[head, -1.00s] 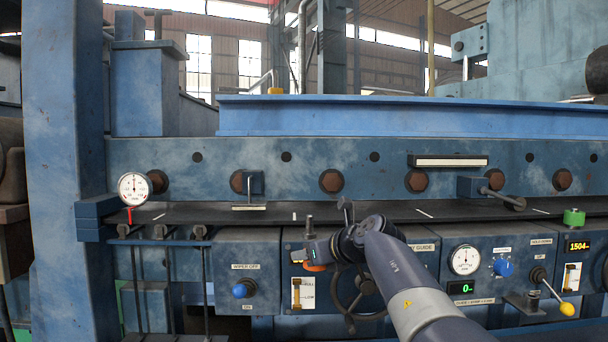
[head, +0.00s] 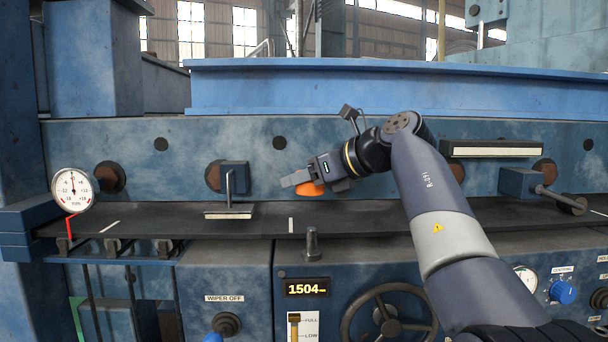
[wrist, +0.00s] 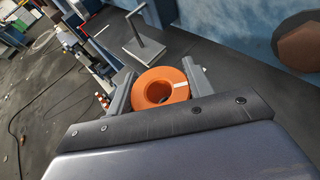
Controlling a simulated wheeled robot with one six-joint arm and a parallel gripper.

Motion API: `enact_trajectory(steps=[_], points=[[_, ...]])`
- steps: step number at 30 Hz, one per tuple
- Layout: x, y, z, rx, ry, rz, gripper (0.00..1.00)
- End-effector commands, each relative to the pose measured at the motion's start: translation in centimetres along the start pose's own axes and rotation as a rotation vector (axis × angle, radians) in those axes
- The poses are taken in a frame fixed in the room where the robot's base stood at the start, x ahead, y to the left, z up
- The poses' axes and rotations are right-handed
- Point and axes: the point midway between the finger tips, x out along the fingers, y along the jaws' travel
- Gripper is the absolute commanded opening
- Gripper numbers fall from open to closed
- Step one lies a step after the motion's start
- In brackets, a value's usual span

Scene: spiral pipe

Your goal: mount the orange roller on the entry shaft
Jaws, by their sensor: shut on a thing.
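My gripper (head: 300,182) is shut on the orange roller (head: 311,189) and holds it above the dark bench strip. In the wrist view the roller (wrist: 179,82) is a thick orange ring with a pale mark and a round hole, gripped between the two fingers. A short upright metal post (head: 312,244), which looks like the entry shaft, stands bare on the front console. It is below the roller in the head view, with a clear gap between them. I cannot make out the post in the wrist view.
An L-shaped bracket on a flat plate (head: 229,212) stands left of the gripper; it also shows in the wrist view (wrist: 135,50). A dial gauge (head: 74,190) is farther left. A handwheel (head: 388,320) is at the front. The blue wall with bolts rises behind.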

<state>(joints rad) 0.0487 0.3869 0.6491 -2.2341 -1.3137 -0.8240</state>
Motion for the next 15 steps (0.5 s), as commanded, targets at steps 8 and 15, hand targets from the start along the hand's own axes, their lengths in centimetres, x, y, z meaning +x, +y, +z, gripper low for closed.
enact_trajectory(steps=[8, 15], points=[[-0.1, 0.0, 0.0, -0.001, -0.001, -0.001, 0.2], [0.1, 0.0, -1.1, -0.002, -0.002, 0.001, 0.2]])
